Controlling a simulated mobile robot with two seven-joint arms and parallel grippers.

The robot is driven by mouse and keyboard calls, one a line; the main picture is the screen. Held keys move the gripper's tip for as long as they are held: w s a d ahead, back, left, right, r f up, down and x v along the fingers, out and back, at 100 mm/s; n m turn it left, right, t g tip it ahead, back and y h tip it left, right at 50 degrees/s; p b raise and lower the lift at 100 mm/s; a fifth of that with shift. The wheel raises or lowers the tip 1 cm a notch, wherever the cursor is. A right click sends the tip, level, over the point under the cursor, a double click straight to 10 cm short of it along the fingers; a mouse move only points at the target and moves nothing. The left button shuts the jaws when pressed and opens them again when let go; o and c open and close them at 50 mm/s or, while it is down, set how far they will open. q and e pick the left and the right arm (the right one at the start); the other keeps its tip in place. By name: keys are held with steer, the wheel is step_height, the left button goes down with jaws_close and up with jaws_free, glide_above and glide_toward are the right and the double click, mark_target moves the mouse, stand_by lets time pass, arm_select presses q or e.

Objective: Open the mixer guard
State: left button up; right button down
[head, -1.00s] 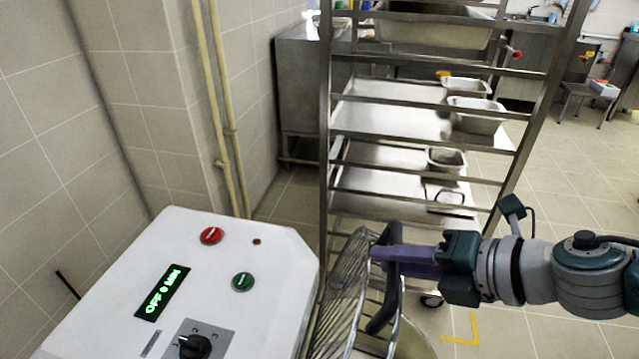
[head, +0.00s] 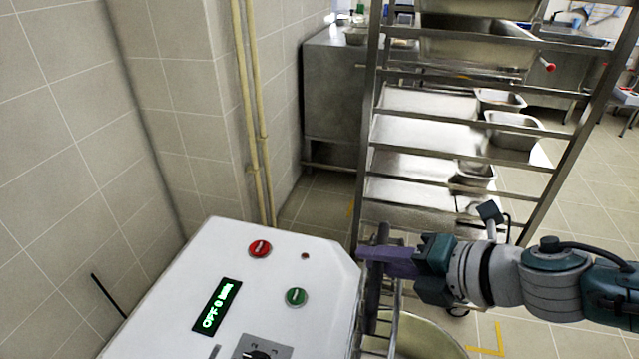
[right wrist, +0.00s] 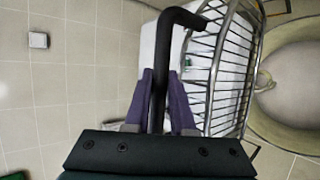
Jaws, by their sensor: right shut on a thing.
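The mixer guard (right wrist: 228,75) is a curved metal wire cage, clearest in the right wrist view. In the head view it stands nearly edge-on beside the white mixer housing (head: 245,290). Its black bar handle (head: 374,287) hangs at the housing's right edge and also shows in the right wrist view (right wrist: 182,16). My right gripper (head: 374,255) is shut on this handle, its purple fingers on either side of the bar. The mixer bowl (head: 432,340) shows below and right of the guard, partly cut off by the frame. My left gripper is not in view.
The housing carries a red button (head: 260,249), a green button (head: 296,297) and a lit display. A tall metal rack (head: 368,130) stands close behind the mixer and my right arm. A tiled wall (head: 80,160) closes the left side. Open floor lies to the right.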

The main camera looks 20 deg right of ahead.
steer(key=c, duration=0.8)
jaws_free()
steer(key=shift+o, duration=0.2)
steer(key=shift+s+d+r, duration=0.15)
steer(key=shift+s+r, duration=0.1)
steer(key=p+v, duration=0.2)
steer(key=v, duration=0.7)
